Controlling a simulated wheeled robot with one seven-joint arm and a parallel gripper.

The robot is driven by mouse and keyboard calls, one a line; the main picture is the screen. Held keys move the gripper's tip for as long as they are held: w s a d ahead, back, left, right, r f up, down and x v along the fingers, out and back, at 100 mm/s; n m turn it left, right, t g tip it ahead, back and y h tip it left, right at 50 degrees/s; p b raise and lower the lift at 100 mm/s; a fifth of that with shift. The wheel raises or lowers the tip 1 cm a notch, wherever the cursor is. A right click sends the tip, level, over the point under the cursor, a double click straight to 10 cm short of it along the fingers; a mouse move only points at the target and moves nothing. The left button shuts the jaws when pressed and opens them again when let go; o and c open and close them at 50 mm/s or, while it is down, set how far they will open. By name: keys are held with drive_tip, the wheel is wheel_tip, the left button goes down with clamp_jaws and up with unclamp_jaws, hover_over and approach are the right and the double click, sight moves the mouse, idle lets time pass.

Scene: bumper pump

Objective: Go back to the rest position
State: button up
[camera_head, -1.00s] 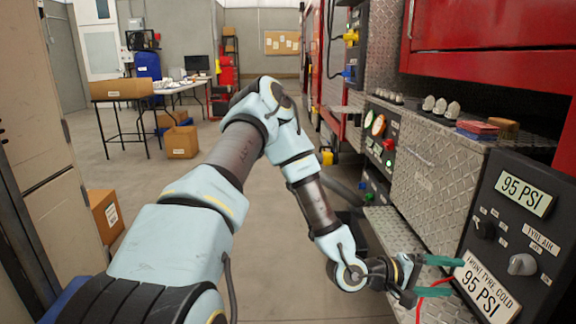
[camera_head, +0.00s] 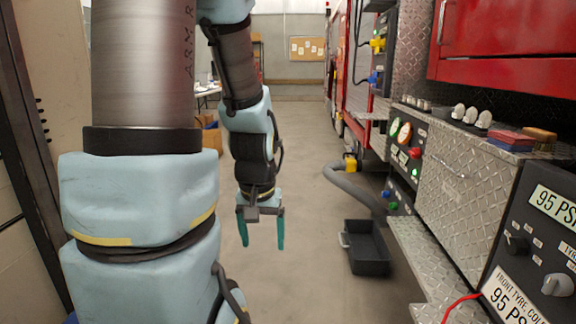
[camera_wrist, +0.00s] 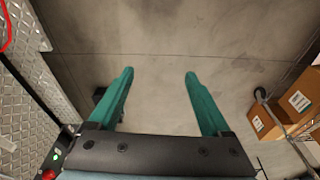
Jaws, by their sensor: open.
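My gripper (camera_head: 261,230) hangs pointing down over the bare floor, left of the truck's bumper. Its two green fingers are apart and nothing is between them. In the wrist view my gripper (camera_wrist: 158,90) is also open and empty above the grey floor (camera_wrist: 155,45).
The diamond-plate bumper (camera_head: 432,262) with the tyre pressure panel (camera_head: 545,245) runs along the right. A black tray (camera_head: 368,252) and a grey hose (camera_head: 350,185) lie on the floor. In the wrist view cardboard boxes (camera_wrist: 300,98) are at right and a red hose (camera_wrist: 8,30) at upper left.

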wheel_tip(320, 180, up, 20)
drive_tip(key=s+a+p, duration=0.1)
drive_tip(key=p, duration=1.7)
drive_tip(key=shift+s+a+p, duration=0.15)
drive_tip(key=shift+s+p, duration=0.2)
drive_tip(key=shift+s, duration=0.05)
